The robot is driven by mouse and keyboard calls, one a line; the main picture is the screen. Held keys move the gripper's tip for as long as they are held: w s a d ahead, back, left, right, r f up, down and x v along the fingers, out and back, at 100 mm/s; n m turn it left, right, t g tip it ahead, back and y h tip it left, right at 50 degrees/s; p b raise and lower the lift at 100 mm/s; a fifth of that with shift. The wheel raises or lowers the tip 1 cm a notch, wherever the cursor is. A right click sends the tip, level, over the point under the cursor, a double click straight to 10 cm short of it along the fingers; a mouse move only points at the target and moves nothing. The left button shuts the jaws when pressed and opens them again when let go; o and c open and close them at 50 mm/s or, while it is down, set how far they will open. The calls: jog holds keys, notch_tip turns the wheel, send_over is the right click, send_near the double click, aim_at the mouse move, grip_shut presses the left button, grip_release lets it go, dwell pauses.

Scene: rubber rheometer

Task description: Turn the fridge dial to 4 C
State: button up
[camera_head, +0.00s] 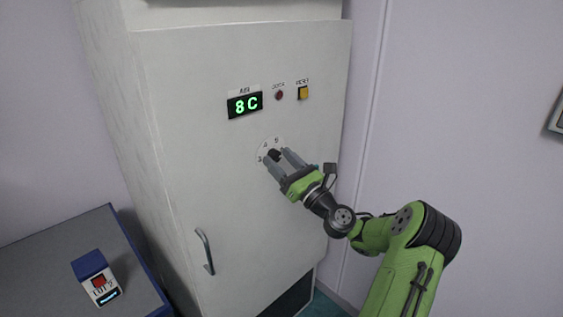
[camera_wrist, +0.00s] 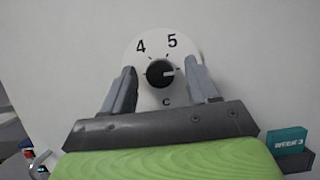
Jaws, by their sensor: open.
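The fridge (camera_head: 175,120) is a tall white cabinet with a green display (camera_head: 245,105) reading 8 C. Below the display is a round white dial plate with a black knob (camera_head: 274,155). In the wrist view the knob (camera_wrist: 160,73) sits on the plate under the numbers 4 and 5, and its white pointer line points right, away from the 4. The other numbers are hidden behind my fingers. My gripper (camera_head: 279,157) is open in front of the dial, with one finger on each side of the knob. In the wrist view my gripper (camera_wrist: 163,85) shows gaps between both fingers and the knob.
A door handle (camera_head: 205,251) is lower down. A grey table (camera_head: 45,260) at left holds a small blue and white device (camera_head: 97,277). A teal "WEEK 3" item (camera_wrist: 287,140) shows in the wrist view.

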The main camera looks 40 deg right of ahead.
jog(key=c, duration=1)
